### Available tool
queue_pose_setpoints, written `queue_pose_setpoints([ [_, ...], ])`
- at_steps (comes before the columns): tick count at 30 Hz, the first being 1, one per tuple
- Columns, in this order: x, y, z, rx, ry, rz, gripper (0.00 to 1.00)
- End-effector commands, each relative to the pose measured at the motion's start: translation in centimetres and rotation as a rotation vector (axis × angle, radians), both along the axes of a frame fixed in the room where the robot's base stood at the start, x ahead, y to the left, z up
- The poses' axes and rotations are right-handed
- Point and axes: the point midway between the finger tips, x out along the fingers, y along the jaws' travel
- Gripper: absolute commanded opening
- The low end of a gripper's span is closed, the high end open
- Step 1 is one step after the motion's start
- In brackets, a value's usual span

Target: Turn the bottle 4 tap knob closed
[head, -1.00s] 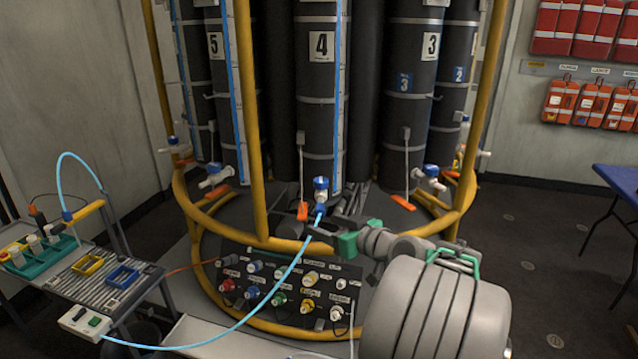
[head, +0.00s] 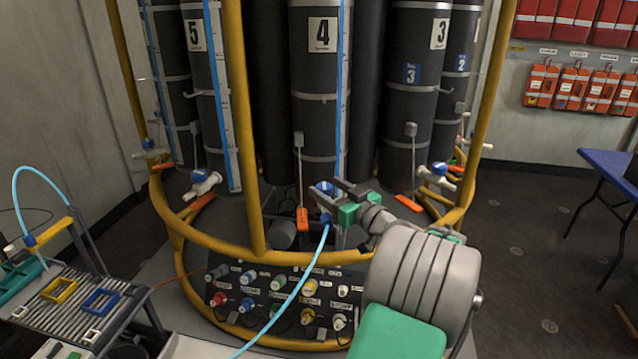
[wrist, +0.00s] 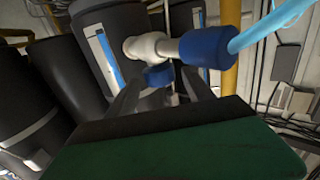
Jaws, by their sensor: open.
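Bottle 4 (head: 318,75) is the dark upright cylinder with a white number label in the middle of the head view. Its tap shows in the wrist view as a white body (wrist: 147,47) with a blue hose fitting (wrist: 207,47). The blue tap knob (wrist: 158,76) shows just beyond the space between my fingers; whether they touch it I cannot tell. In the head view my gripper (head: 328,191) is open at the tap, its fingers partly hiding the knob. A light blue hose (head: 300,265) hangs from the tap.
A yellow tubular frame (head: 245,120) rings the bottles, with a panel of coloured connectors (head: 275,300) below the tap. Bottles 5 (head: 208,90) and 3 (head: 415,70) have their own taps. A trolley with trays (head: 95,310) stands left.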

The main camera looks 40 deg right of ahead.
Motion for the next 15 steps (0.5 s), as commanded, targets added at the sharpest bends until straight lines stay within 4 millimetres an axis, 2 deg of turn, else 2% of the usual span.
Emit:
queue_pose_setpoints([
  [1,0.9,0.0,0.2,0.001,-0.001,0.003,0.6],
  [5,2.1,0.0,0.1,0.0,0.0,0.003,0.6],
  [12,2.4,0.1,0.0,0.0,0.0,0.004,0.6],
  [15,2.4,0.1,0.0,0.0,0.0,0.005,0.53],
])
